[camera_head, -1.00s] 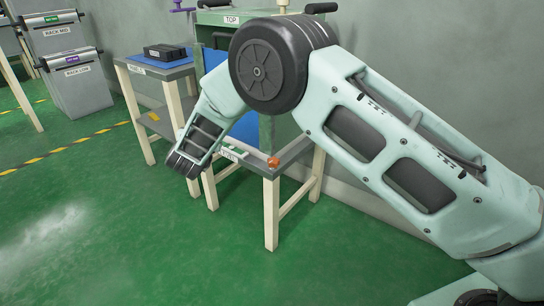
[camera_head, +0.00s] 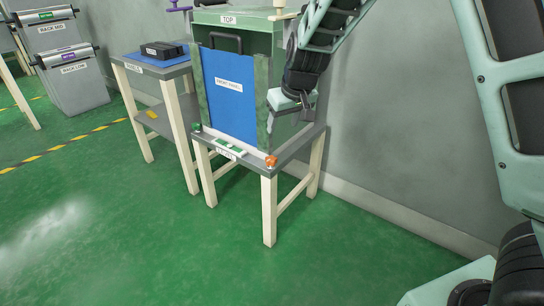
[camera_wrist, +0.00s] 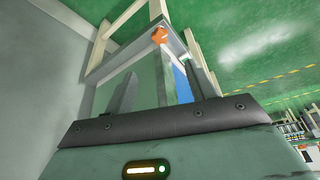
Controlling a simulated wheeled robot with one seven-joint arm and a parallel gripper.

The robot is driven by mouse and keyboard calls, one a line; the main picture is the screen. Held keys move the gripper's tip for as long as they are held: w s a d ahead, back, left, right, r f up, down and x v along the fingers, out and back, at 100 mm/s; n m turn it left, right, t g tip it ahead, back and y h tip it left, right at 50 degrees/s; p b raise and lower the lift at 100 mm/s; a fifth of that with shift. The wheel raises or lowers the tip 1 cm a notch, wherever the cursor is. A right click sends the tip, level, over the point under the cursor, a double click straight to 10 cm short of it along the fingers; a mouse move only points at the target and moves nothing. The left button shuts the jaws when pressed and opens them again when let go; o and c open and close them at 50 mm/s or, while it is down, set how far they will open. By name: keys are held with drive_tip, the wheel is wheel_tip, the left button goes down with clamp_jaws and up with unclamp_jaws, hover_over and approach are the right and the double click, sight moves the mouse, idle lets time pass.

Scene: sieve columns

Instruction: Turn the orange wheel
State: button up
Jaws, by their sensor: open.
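The small orange wheel (camera_head: 271,160) is at the front corner of the grey table that carries the green cabinet. It also shows near the top of the wrist view (camera_wrist: 159,35). My gripper (camera_head: 304,115) is above the right side of that table, beside the cabinet, pointing down. It is above and to the right of the wheel, apart from it, and looks empty. Its jaws are open, though the fingers are small in the head view. A grey finger (camera_wrist: 124,98) shows in the wrist view.
The cabinet has a blue front panel (camera_head: 230,88) and a green top labelled TOP (camera_head: 262,22). A small green knob (camera_head: 197,127) is at the table's left front corner. A side table (camera_head: 150,66) holds a black box (camera_head: 163,49). The green floor in front is clear.

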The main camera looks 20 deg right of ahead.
sight(271, 158)
drive_tip(key=b+x, duration=0.7)
drive_tip(key=x, duration=0.9)
drive_tip(key=shift+w+f, duration=0.15)
drive_tip(key=shift+f, duration=0.1)
drive_tip(key=c, duration=1)
drive_tip(key=shift+r, duration=0.15)
